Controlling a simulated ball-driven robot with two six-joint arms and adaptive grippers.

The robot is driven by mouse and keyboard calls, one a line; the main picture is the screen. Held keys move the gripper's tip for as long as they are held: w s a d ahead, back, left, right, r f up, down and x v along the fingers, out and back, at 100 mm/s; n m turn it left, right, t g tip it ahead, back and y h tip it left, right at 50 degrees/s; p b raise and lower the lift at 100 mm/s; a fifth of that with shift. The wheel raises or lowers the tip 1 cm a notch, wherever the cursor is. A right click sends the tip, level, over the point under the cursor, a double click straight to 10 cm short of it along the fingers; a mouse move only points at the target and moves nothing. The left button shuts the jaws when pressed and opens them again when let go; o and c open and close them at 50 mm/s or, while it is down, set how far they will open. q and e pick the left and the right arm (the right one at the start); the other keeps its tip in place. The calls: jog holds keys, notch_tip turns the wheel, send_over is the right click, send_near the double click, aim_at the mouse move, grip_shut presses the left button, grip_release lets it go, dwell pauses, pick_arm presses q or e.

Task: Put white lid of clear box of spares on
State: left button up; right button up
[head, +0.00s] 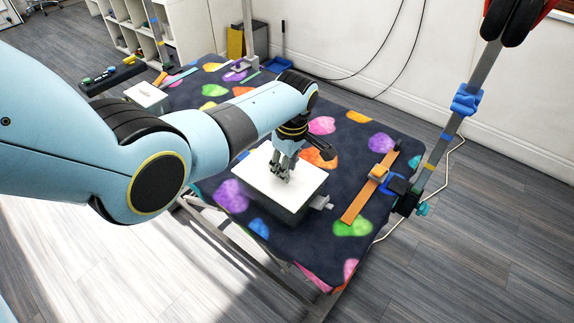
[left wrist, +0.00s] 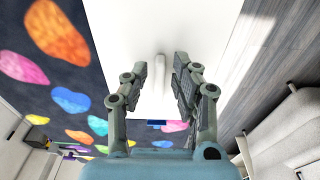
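A flat white square lid (head: 283,187) is above the dark patterned table top, near its front. A dark shadow lies along its front edge; I cannot tell whether it rests on a box, and no clear walls show. In the left wrist view the white lid (left wrist: 217,30) fills the middle, with a narrow raised white handle (left wrist: 159,74). My left gripper (head: 281,177) points down over the lid's middle. In the left wrist view its two fingers (left wrist: 160,80) stand apart on either side of the handle, with gaps showing.
A small white box (head: 147,95) stands at the table's far left corner. An orange strip (head: 362,203) and a pole with blue clamps (head: 466,100) stand at the right edge. A small grey part (head: 322,202) is beside the lid. Patterned cloth (head: 310,240) in front is clear.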

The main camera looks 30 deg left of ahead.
pick_arm(q)
jog(key=shift+o, duration=0.8)
notch_tip(320, 180, up, 12)
jog(key=d, duration=0.1)
